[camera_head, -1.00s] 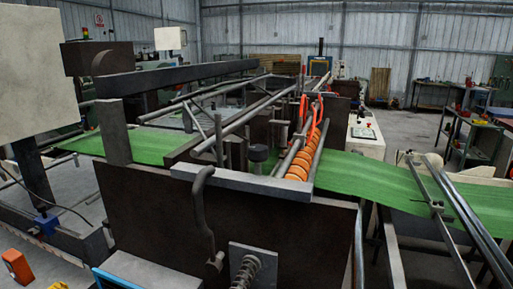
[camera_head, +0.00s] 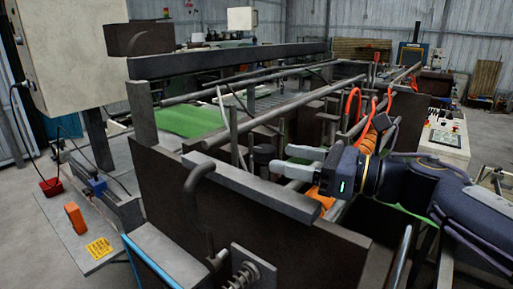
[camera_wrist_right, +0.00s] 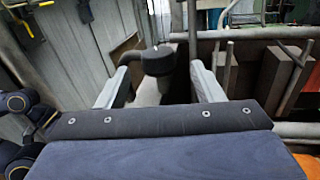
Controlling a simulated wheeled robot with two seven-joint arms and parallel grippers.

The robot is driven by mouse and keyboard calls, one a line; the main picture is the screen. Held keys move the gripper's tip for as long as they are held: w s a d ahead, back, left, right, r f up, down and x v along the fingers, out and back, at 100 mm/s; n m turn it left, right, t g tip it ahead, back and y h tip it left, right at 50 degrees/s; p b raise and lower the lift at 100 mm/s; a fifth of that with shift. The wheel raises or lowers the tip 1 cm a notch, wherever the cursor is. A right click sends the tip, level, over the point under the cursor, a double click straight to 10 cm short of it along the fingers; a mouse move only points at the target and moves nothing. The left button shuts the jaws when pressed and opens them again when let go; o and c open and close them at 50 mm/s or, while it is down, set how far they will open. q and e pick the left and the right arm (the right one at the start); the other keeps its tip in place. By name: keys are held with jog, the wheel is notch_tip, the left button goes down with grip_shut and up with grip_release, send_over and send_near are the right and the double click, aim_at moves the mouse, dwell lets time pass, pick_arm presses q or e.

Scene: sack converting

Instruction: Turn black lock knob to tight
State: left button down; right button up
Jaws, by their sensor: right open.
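The black lock knob (camera_head: 264,154) is a dark, short round cap standing upright on the machine, just behind its grey front rail. My right gripper (camera_head: 281,158) comes in from the right, and its two pale fingers point left at the knob. In the right wrist view the knob (camera_wrist_right: 158,60) appears between the two open fingertips (camera_wrist_right: 158,72), near their far ends. I cannot tell whether either finger touches it. Any mark on the knob is too small to read. My left gripper is not in view.
The grey front rail (camera_head: 236,180) runs just below the gripper. Long bars (camera_head: 262,115) cross behind the knob. Orange hoses (camera_head: 352,105) and orange rollers (camera_head: 368,140) lie close by my right wrist.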

aim_at(254, 152)
jog(key=p+x, duration=0.2)
jog(key=x, duration=0.4)
jog(key=shift+a+r, duration=0.1)
jog(key=shift+a, duration=0.05)
jog(key=shift+w+a, duration=0.2)
jog(key=shift+a, duration=0.4)
jog(key=c, duration=1)
